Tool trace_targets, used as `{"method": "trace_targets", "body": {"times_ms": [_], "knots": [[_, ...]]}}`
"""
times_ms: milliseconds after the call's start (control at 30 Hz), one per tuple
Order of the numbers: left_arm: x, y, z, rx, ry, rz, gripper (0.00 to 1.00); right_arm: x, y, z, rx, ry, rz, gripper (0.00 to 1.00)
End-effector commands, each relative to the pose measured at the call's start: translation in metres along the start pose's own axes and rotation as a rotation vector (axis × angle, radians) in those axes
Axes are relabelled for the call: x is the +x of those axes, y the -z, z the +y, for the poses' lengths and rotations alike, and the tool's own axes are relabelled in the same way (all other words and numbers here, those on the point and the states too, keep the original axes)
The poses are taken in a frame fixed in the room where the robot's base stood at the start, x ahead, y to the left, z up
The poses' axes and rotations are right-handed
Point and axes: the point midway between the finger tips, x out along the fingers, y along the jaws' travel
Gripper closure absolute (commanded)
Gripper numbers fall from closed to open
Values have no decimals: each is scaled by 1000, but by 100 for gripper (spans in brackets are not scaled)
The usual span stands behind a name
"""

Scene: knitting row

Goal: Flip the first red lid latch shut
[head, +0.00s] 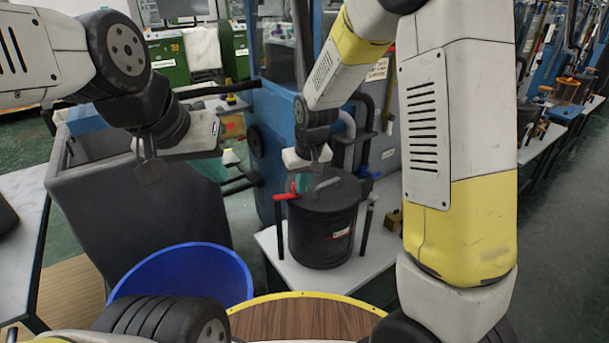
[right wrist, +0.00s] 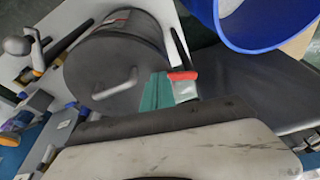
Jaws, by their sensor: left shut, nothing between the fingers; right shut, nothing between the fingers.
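A black drum (head: 325,230) with a flat round lid and grey bar handle (head: 327,185) stands on a white table. A red latch (head: 284,196) sticks out sideways from the left edge of the lid. In the right wrist view, the red latch (right wrist: 183,76) lies just beside the teal fingertips of my right gripper (right wrist: 157,92). My right gripper (head: 303,182) is shut and empty over the lid's rim, close to the latch; contact cannot be told. My left gripper (head: 216,130) is shut and empty, above the grey bin, well left of the drum.
A grey bin (head: 150,215) and a blue tub (head: 185,272) stand left of the drum. A blue machine (head: 275,120) with pipes rises behind it. A round wooden top with a yellow rim (head: 300,318) lies in front.

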Motion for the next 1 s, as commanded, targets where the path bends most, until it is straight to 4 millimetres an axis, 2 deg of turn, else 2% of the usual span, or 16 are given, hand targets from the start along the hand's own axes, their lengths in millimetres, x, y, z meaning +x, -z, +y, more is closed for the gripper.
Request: {"method": "trace_targets", "body": {"times_ms": [267,700,1000], "knots": [[0,0,0,0,0,0,100,0,0,0,0,0,0,100],[0,0,0,0,0,0,100,5,17,11,-91,28,0,100],[0,0,0,0,0,0,100,5,17,11,-90,28,0,100]]}}
